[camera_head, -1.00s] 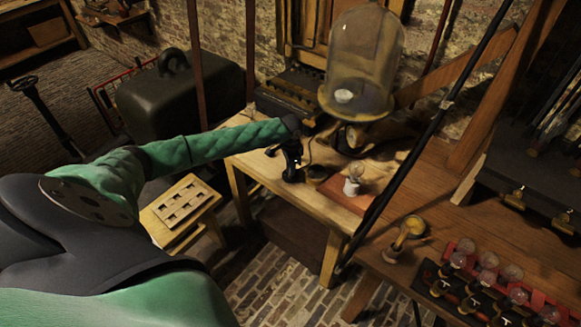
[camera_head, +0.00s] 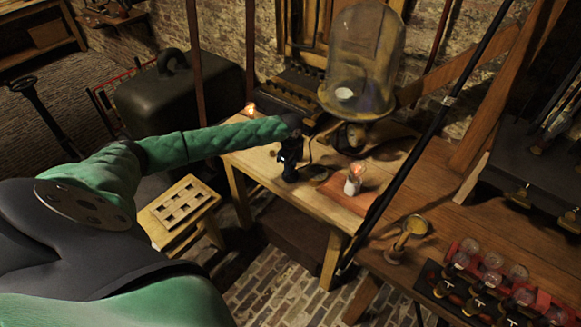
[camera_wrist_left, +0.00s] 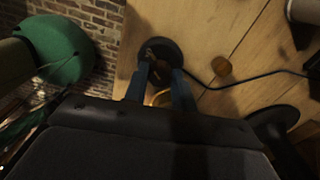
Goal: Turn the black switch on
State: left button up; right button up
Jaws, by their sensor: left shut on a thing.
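The black switch (camera_wrist_left: 148,48) shows in the left wrist view as a round dark base on the wooden table, with a brownish middle part between my fingertips. In the head view it is mostly hidden under my gripper. My left gripper (camera_wrist_left: 160,74), with two blue-grey fingers, is shut on the switch's middle part. In the head view my left gripper (camera_head: 290,158) points down at the table, at the end of the green sleeve. A small bulb in a white holder (camera_head: 354,182) on the table glows orange. My right gripper is in neither view.
A glass bell jar (camera_head: 362,60) stands behind the switch. A dark cable (camera_wrist_left: 250,80) runs across the table (camera_wrist_left: 225,45) beside it. A slotted wooden stool (camera_head: 180,205) stands at left.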

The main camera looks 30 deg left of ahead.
pick_arm(q)
jog(key=shift+m, duration=0.6)
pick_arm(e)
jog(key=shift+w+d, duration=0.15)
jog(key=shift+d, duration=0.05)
pick_arm(q)
jog(key=shift+r, duration=0.1)
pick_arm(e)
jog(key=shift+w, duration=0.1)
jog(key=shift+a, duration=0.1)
pick_arm(q)
jog(key=shift+w, duration=0.1)
jog(key=o, duration=1)
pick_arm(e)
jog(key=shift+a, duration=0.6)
